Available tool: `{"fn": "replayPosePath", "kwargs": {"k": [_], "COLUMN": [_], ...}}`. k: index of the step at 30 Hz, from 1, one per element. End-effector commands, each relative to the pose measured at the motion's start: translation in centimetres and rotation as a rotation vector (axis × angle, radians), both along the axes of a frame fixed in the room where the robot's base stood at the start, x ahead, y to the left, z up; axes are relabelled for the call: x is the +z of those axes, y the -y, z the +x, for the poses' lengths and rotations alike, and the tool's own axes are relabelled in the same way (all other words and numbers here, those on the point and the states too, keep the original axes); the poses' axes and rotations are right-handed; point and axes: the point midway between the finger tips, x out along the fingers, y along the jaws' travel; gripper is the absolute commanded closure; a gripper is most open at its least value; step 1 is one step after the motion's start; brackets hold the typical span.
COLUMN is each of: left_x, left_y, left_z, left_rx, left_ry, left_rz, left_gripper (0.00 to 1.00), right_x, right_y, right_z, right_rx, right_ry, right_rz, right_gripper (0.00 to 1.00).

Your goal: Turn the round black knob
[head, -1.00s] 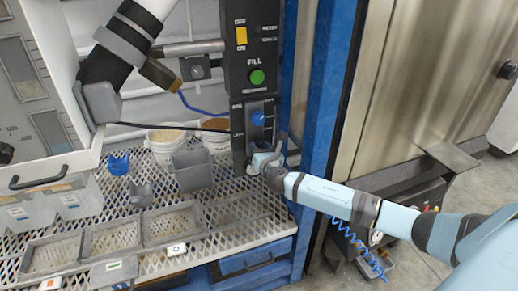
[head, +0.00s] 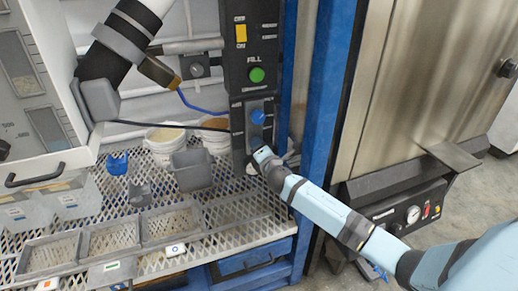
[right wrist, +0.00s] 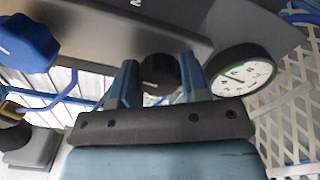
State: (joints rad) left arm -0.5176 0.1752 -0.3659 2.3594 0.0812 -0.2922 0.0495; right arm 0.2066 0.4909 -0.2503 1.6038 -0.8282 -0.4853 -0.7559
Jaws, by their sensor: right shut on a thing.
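The round black knob (right wrist: 158,72) shows in the right wrist view, between the two fingers of my right gripper (right wrist: 158,84). The gripper is shut on it, one finger on each side. In the head view my right gripper (head: 262,156) is at the lower end of the dark control panel (head: 243,85), and it hides the black knob there. My left gripper is not in view.
A blue knob (head: 258,117) sits above my right gripper on the panel; it also shows in the right wrist view (right wrist: 25,42). A round white gauge (right wrist: 241,76) is right beside the gripper. A blue post (head: 322,120) stands to the right. A mesh shelf (head: 225,215) with trays and tubs lies left and below.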

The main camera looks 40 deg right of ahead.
Motion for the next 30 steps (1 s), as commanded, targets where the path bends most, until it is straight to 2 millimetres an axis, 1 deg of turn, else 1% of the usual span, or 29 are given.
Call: {"fn": "replayPosePath", "kwargs": {"k": [6,15,21,30], "left_x": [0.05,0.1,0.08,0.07], "left_y": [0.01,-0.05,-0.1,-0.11], "left_z": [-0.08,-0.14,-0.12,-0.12], "left_rx": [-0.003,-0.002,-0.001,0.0], "left_ry": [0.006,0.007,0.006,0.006], "left_rz": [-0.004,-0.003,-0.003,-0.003], "left_gripper": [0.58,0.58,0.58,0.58], "right_x": [-0.03,-0.03,-0.06,-0.05], "right_y": [0.1,0.13,0.13,0.16], "right_z": [0.01,0.0,0.0,0.0], "right_rx": [-0.003,-0.003,-0.003,-0.003], "right_ry": [0.044,0.086,0.1,0.105], "right_rz": [0.181,0.355,0.413,0.435], "right_gripper": [0.82,0.82,0.82,0.82]}}
